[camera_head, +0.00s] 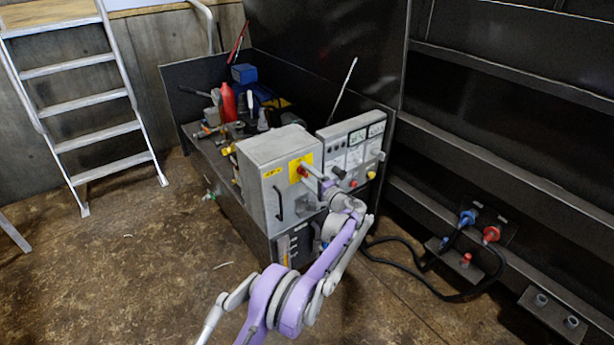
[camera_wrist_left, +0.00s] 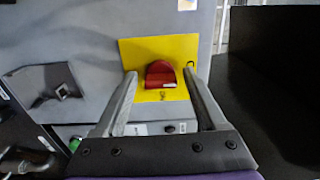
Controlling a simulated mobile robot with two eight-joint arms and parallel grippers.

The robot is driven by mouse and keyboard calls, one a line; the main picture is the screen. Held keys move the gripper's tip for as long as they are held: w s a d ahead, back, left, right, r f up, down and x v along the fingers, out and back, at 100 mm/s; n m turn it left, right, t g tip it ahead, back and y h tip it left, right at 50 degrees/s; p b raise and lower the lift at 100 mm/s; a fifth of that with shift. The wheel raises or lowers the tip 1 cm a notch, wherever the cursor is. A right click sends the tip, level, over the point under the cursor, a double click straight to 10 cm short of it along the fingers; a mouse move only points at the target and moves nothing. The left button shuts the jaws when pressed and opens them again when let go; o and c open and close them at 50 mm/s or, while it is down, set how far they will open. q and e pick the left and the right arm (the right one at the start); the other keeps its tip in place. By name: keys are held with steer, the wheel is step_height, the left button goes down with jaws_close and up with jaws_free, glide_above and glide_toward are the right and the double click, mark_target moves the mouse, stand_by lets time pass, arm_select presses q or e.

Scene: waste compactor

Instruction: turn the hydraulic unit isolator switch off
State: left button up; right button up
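The isolator switch is a red knob (camera_wrist_left: 160,74) on a yellow plate (camera_wrist_left: 185,52) on the front of a grey box. In the head view the red knob (camera_head: 301,170) and yellow plate (camera_head: 296,163) are on the right part of the front of the grey cabinet (camera_head: 262,158). My left gripper (camera_wrist_left: 159,82) is open, its fingers on either side of the knob in the wrist view, with gaps between. Whether the fingers reach the knob's depth I cannot tell. In the head view the left gripper (camera_head: 312,172) is at the plate. My right gripper is not in view.
A control panel (camera_head: 352,148) with gauges and knobs stands right of the cabinet. A black handle (camera_head: 279,203) is on the cabinet front. A red bottle (camera_head: 229,103) and tools lie behind.

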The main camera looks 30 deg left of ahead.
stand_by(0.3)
arm_select(q)
steer(key=p+v, duration=0.1)
steer(key=v, duration=0.9)
steer(key=shift+s+d, duration=0.2)
steer(key=shift+d, duration=0.1)
